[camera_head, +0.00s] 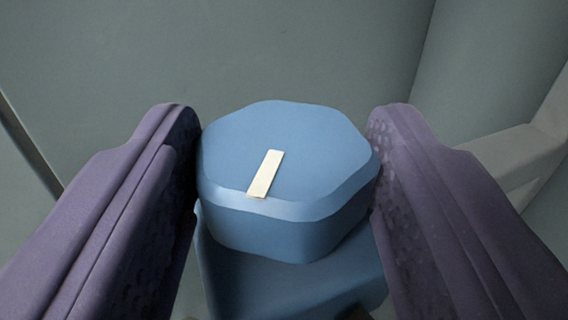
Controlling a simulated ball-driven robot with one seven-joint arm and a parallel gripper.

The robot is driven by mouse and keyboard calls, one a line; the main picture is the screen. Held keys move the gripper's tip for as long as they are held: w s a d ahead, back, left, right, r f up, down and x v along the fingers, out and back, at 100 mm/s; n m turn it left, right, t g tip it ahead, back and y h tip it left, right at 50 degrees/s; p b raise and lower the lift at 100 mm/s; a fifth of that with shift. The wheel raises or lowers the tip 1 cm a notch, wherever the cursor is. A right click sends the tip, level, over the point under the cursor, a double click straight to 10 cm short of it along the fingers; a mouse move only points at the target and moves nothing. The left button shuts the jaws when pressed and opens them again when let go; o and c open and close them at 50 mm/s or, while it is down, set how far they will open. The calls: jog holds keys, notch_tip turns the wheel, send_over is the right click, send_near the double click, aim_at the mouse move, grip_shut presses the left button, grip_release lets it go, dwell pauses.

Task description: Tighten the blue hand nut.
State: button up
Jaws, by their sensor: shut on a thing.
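The blue hand nut (300,145) is in the middle of the head camera view. It has a lobed outline, a flat top and a cream-coloured bar mark (265,174) on that top. The mark leans, with its upper end to the right. My gripper (286,165) has one purple finger on each side of the nut, and it is shut on the nut's left and right sides. Below the nut is a blue body (290,285), partly hidden by the nut. How the nut joins it cannot be seen.
A grey-green wall or panel (230,50) fills the background, with a vertical edge at upper right. A pale grey bar (515,160) shows at the right, partly behind my right finger. A dark strip (28,150) runs along the left edge.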

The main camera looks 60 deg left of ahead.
jog(key=n+g+y, duration=0.1)
jog(key=n+g, duration=0.1)
jog(key=g, duration=0.1)
jog(key=shift+w+d, duration=0.1)
jog(key=shift+w, duration=0.1)
jog(key=shift+n+g+y, duration=0.4)
jog(key=shift+n+g, duration=0.4)
jog(key=shift+g, duration=0.4)
jog(key=shift+w+g, duration=0.1)
jog(key=shift+g, duration=0.2)
jog(key=o, duration=1)
jog(key=shift+o, duration=0.2)
